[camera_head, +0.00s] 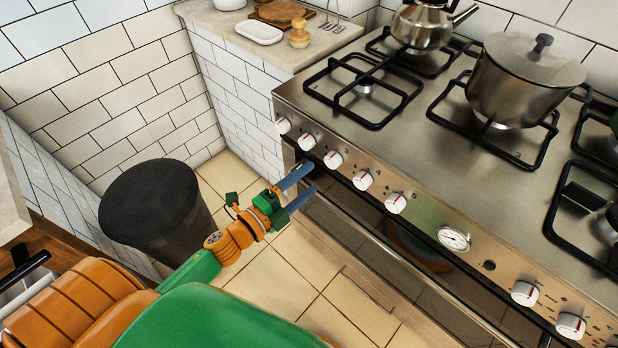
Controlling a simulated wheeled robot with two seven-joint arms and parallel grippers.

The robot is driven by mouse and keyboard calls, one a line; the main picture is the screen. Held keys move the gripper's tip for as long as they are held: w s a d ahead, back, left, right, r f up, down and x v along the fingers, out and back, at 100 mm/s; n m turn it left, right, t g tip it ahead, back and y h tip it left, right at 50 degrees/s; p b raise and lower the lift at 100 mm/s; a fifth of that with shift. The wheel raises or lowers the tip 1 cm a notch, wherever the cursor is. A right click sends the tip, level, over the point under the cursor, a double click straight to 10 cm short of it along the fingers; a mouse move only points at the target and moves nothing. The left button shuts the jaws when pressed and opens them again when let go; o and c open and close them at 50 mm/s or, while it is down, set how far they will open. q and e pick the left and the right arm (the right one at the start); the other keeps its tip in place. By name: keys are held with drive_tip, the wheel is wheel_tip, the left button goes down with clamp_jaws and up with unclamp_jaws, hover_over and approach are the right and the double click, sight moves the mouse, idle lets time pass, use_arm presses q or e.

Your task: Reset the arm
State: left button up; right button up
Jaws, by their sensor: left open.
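My left arm comes in from the lower left, in orange and green. My left gripper (303,186) has two blue fingers that stand apart with nothing between them. It is in front of the stove's front panel, just below the left knobs, close to the oven door's upper left corner. I cannot tell whether the fingertips touch the stove. My right gripper is not in view.
The stove (415,135) carries a steel pot (520,85) and a kettle (420,25). Knobs line its front. A dark bin (150,205) stands on the tiled floor at left. A counter (225,22) holds a white dish (259,33) and a wooden stamp-like object (299,35).

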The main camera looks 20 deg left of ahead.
use_arm(q)
drive_tip(key=s+a+f+n+g+y+p, duration=0.25)
drive_tip(key=s+f+n, duration=0.2)
drive_tip(key=f, duration=0.45)
drive_tip(key=s+a+f+n+g+y+p, duration=0.2)
drive_tip(key=s+a+f+n+g+y, duration=0.1)
drive_tip(key=f+n, duration=0.4)
drive_tip(key=s+d+f+n+g+p, duration=0.1)
drive_tip(key=s+f+n+g, duration=0.2)
drive_tip(key=s, duration=0.9)
drive_tip(key=s+d+f+n+g+p, duration=0.2)
drive_tip(key=s+f+g, duration=0.4)
drive_tip(key=s+f, duration=0.3)
drive_tip(key=s+n, duration=0.1)
drive_tip(key=s, duration=0.3)
drive_tip(key=shift+y, duration=0.35)
drive_tip(key=shift+g, duration=0.25)
